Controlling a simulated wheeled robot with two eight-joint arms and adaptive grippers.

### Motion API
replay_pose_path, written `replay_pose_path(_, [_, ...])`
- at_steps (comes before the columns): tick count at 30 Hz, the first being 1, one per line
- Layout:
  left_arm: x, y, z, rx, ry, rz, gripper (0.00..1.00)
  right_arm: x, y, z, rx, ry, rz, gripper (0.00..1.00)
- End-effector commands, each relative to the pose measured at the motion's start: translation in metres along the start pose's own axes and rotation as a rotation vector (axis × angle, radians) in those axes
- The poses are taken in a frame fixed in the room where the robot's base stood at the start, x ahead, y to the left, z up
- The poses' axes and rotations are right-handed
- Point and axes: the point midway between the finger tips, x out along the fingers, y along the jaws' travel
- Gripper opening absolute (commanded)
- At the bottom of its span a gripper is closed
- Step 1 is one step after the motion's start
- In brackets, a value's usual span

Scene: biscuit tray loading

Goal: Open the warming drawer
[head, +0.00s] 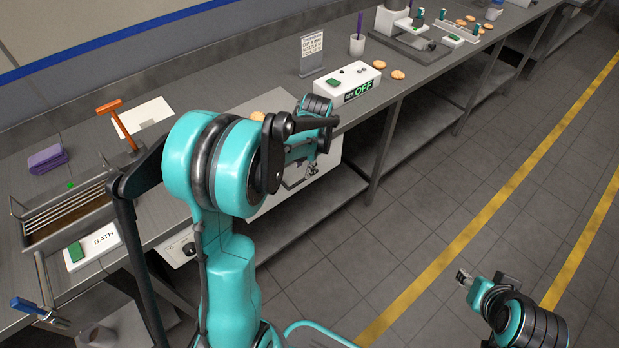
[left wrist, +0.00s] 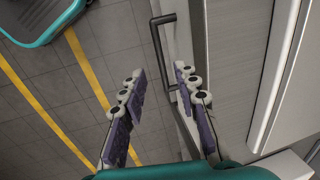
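The warming drawer (head: 328,157) has a pale front below the counter edge, partly hidden behind my left arm in the head view. My left gripper (head: 311,171) is at the drawer front. Its two fingers (left wrist: 160,86) are spread apart in the left wrist view. The handle runs down between them and passes behind the right-hand finger; contact cannot be told. My right gripper (head: 478,281) is over the floor, away from the drawer.
On the counter stand a white box with a green "OFF" display (head: 347,84), a sign (head: 312,52), and several biscuits. At left are a wire-racked bath (head: 62,226), a hammer-like orange tool (head: 117,122) and a purple cloth (head: 46,158). The floor right of the counter is clear.

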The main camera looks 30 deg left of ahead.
Motion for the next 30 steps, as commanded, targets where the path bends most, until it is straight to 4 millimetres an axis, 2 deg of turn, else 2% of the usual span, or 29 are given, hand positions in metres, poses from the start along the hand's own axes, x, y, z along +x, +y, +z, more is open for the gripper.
replay_pose_path(6, [0.040,0.001,0.000,-0.002,0.001,0.000,0.31,0.015,0.000,0.011,0.000,0.000,0.000,0.40])
replay_pose_path(12, [0.063,0.000,0.000,-0.001,0.001,0.000,0.31,0.023,0.000,0.017,0.000,0.000,0.000,0.40])
replay_pose_path(23, [0.068,0.000,0.000,-0.001,0.001,0.000,0.31,0.023,0.000,0.017,0.000,0.000,0.000,0.40])
replay_pose_path(26, [0.067,0.000,0.000,-0.001,0.001,0.000,0.04,0.023,0.000,0.017,0.000,0.000,0.000,0.40])
replay_pose_path(27, [0.067,0.000,0.000,-0.001,0.002,0.000,0.00,0.023,0.000,0.017,0.000,0.000,0.000,0.40])
replay_pose_path(30, [0.067,0.000,0.000,-0.001,0.002,0.000,0.00,0.023,0.000,0.017,0.000,0.000,0.000,0.40])
